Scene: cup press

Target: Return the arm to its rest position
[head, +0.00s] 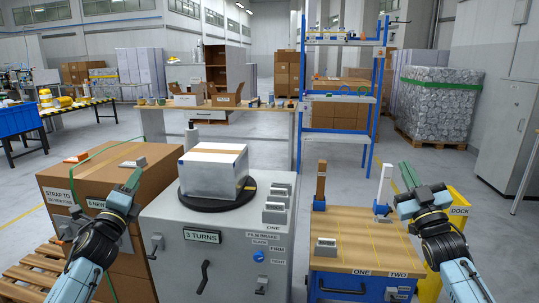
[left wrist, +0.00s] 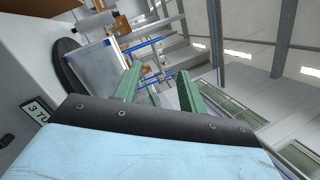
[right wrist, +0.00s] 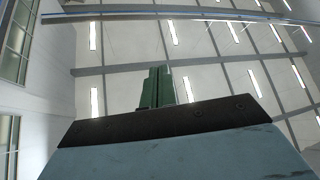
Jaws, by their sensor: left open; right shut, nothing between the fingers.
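My left gripper (head: 132,180) is raised in front of the large brown carton at the left, pointing away from me. In the left wrist view its two green fingers (left wrist: 160,88) stand apart with nothing between them. My right gripper (head: 407,176) is raised at the right, beside the wooden-topped blue cabinet (head: 362,250) and the yellow DOCK post (head: 459,205). In the right wrist view its green fingers (right wrist: 157,87) are together and empty, pointing up toward the ceiling. Neither gripper visibly touches anything.
A grey cabinet (head: 190,222) carries a black turntable (head: 240,198) with a wrapped box (head: 213,172) on it. The strapped brown carton (head: 88,185) stands at its left. A brown handle (head: 320,184) and a white one (head: 384,187) stand on the blue cabinet.

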